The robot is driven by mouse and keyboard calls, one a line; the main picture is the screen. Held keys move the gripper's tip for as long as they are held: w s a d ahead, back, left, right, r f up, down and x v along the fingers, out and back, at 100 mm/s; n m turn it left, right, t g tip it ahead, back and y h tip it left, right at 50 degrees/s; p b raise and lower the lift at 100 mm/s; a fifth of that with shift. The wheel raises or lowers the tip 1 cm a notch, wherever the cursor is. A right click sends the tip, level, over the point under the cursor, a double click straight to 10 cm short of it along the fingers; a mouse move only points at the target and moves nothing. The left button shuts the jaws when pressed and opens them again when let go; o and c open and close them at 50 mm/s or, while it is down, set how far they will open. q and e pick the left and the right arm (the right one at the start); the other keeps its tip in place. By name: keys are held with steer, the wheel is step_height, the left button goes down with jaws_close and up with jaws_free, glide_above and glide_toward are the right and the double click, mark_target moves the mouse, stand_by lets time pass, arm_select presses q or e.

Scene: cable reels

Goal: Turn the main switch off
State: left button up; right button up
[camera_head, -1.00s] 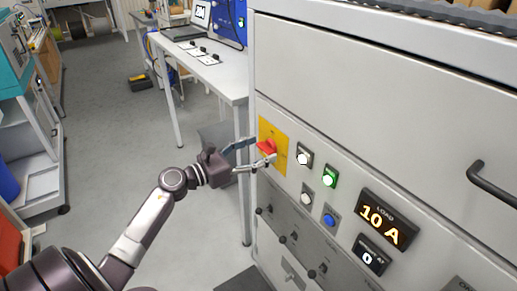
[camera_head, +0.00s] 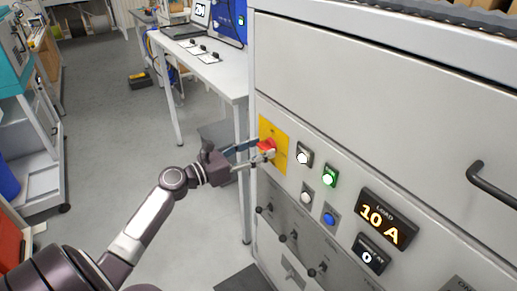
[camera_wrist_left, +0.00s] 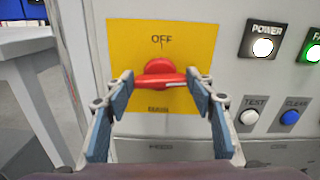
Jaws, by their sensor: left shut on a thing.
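The main switch is a red rotary handle (camera_head: 267,144) on a yellow plate (camera_head: 282,163) on the cabinet front. In the left wrist view the red handle (camera_wrist_left: 158,67) lies horizontally, with a pale line at its right end. The plate (camera_wrist_left: 125,42) reads "OFF" above the handle; the lettering below is partly unclear. My left gripper (camera_head: 262,150) is at the switch, with its fingers shut on the two ends of the handle; it also shows in the left wrist view (camera_wrist_left: 163,88). My right gripper is not in view.
Right of the switch are a lit white power button (camera_head: 304,155), a lit green button (camera_head: 329,176), a blue clear button (camera_head: 329,219) and a load display (camera_head: 384,220) reading 10 A. A drawer handle (camera_head: 490,185) juts out at right. A white table (camera_head: 222,75) stands behind.

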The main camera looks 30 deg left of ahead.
arm_select(q)
steer(key=n+p, duration=0.1)
steer(key=n, duration=0.3)
steer(key=shift+a+r, duration=0.1)
steer(key=n+p, duration=0.2)
steer(key=n, duration=0.2)
steer(key=shift+n, duration=0.4)
steer(key=n+p, duration=0.2)
steer(key=n, duration=0.2)
steer(key=shift+w+a+n, duration=0.1)
steer(key=shift+a+n, duration=0.05)
steer(key=shift+n, duration=0.15)
steer(key=shift+f+n+p, duration=0.25)
steer(key=shift+n+p, duration=0.5)
steer(key=shift+n, duration=0.95)
steer(key=o, duration=1.2)
steer(key=shift+f, duration=0.1)
steer(key=shift+c, duration=0.2)
